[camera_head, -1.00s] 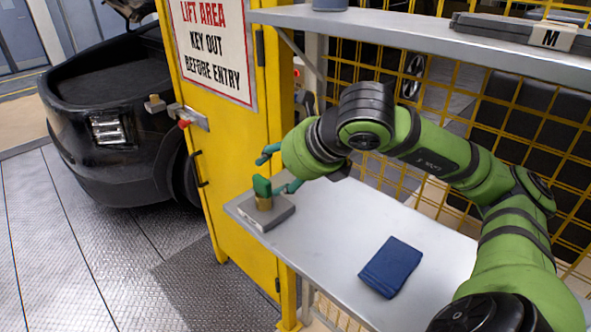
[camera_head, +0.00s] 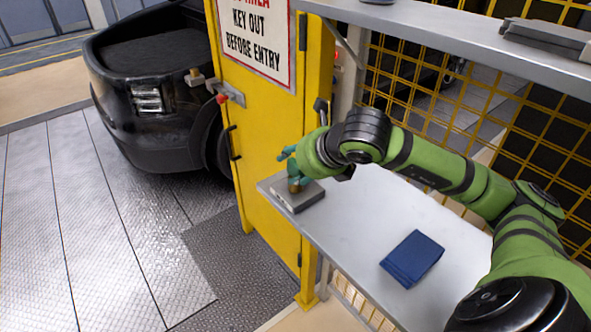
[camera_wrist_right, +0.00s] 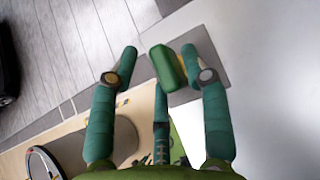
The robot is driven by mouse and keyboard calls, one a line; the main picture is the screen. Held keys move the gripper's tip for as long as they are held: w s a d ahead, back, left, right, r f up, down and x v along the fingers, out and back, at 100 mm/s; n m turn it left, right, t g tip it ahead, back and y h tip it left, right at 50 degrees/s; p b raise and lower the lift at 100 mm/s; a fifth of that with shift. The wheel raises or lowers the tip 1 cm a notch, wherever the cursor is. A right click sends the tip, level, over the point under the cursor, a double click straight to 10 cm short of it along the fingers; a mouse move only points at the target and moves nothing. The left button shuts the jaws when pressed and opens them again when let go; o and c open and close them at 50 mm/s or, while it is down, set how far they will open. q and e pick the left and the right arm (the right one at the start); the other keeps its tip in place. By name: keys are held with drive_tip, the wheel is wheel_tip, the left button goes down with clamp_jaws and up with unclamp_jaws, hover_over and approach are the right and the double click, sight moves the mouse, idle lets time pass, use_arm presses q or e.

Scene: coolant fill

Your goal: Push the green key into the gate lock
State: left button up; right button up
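The green key (camera_wrist_right: 168,68) stands on a grey block (camera_head: 298,200) at the left end of the metal shelf. In the right wrist view it lies between the teal fingers of my right gripper (camera_wrist_right: 159,54), nearer the right finger, with a gap at the left finger. In the head view my right gripper (camera_head: 289,165) is at the key and hides most of it; the fingers look open. The gate lock seems to be the grey fitting with a red part (camera_head: 226,97) on the yellow gate (camera_head: 262,130). My left gripper is out of view.
A folded blue cloth (camera_head: 412,258) lies on the lower shelf (camera_head: 360,215). An upper shelf (camera_head: 450,40) and yellow mesh are behind my right arm. A black car (camera_head: 150,110) stands behind the gate. The lower shelf around the cloth is clear.

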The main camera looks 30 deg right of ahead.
clamp_jaws()
